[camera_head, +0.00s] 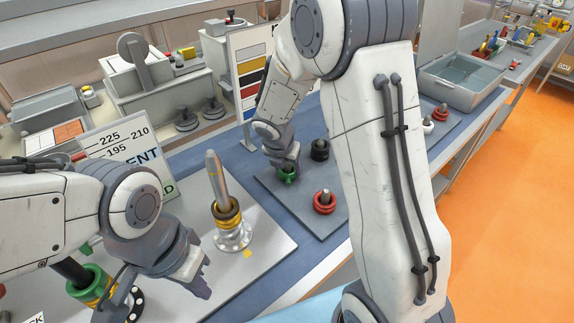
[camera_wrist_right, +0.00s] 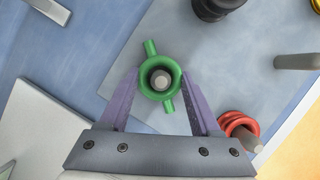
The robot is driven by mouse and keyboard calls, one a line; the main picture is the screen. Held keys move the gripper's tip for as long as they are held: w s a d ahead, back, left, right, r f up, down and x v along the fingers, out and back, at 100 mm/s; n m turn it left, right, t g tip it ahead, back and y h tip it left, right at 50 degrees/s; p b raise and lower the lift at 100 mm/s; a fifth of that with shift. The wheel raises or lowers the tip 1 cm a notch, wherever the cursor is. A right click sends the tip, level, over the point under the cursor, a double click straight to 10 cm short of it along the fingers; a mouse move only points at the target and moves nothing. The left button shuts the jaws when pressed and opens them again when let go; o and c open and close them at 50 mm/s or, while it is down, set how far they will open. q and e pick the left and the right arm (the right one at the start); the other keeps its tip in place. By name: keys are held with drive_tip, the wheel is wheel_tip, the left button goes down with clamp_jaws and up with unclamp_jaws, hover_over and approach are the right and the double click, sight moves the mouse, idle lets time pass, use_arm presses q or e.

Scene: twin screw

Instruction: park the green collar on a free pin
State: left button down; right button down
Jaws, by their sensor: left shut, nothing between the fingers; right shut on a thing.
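The green collar (camera_head: 288,177) is at the left part of the grey pin board (camera_head: 275,194), between the fingers of my right gripper (camera_head: 284,165). In the right wrist view the collar (camera_wrist_right: 160,94) is a ring with two short handles, and a grey pin top (camera_wrist_right: 161,79) shows inside its hole. The purple fingers of my right gripper (camera_wrist_right: 160,103) are shut on it from both sides. Whether the collar rests on the board cannot be told. A bare grey pin (camera_wrist_right: 297,61) stands at the right of the wrist view. My left gripper (camera_head: 198,286) is shut and empty, low at the left.
A black collar (camera_head: 320,150), a red collar (camera_head: 324,203), a white collar (camera_head: 428,126) and another red collar (camera_head: 440,113) sit on pins. A metal spindle (camera_head: 215,180) with dark and yellow rings stands left. Another green part (camera_head: 86,283) is beside my left arm.

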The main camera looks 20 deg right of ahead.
unclamp_jaws()
drive_tip(key=p+v, duration=0.2)
drive_tip(key=v, duration=0.8)
drive_tip(key=shift+a+r, duration=0.15)
drive_tip(key=shift+s, duration=0.1)
drive_tip(key=s+a+m+g+y, duration=0.1)
drive_tip(key=s+a+m, duration=0.3)
drive_tip(key=s+m, duration=0.3)
drive_tip(key=s+a+r+m+g+y, duration=0.1)
drive_tip(key=s+a+m, duration=0.3)
drive_tip(key=s+m, duration=0.3)
drive_tip(key=s+a+m+g+y, duration=0.1)
drive_tip(key=s+a+m, duration=0.3)
drive_tip(key=s, duration=0.7)
drive_tip(key=shift+s+a+r+m+y, duration=0.2)
drive_tip(key=shift+m, duration=0.5)
drive_tip(key=shift+s+a+r+m+y, duration=0.15)
drive_tip(key=shift+s+r+m+y, duration=0.05)
drive_tip(key=shift+m, duration=0.5)
